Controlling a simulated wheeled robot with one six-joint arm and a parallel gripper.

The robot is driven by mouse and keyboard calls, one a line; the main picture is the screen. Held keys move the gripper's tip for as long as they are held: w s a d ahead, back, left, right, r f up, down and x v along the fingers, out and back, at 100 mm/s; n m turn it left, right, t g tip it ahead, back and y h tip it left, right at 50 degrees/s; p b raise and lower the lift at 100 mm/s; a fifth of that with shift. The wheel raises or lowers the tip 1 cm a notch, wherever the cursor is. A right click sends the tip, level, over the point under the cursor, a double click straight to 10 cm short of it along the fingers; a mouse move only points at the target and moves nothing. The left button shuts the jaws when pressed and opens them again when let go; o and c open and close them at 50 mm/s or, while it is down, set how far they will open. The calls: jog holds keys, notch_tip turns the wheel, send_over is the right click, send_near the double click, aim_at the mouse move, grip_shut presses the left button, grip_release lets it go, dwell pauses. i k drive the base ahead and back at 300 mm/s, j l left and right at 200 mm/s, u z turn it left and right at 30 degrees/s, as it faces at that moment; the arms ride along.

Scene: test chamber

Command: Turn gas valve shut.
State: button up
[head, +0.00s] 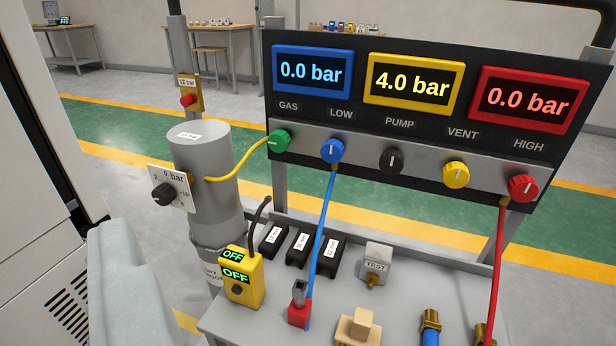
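The gas valve is a round green knob (280,141) under the GAS label, at the left end of the grey strip on the black panel (350,103). Its white mark lies roughly level, while the marks on the blue knob (333,151) and black knob (391,161) stand roughly upright. A yellow hose (238,158) runs from the green knob to the grey cylinder (203,160). The blue display (312,72) reads 0.0 bar, the yellow one (413,84) 4.0 bar and the red one (527,98) 0.0 bar. My gripper is not in view.
A blue hose (321,235) and a red hose (498,270) hang in front of the panel. A yellow box (241,275) reading OFF stands on the grey bench (275,318). A black dial (164,195) sits on the cylinder's left. Space in front of the green knob looks clear.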

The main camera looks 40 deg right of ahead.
aim_at(279, 141)
jog(key=k+z, duration=0.25)
jog(key=z, duration=0.15)
jog(key=k+l+z, duration=0.1)
jog(key=z, duration=0.35)
jog(key=k, duration=0.1)
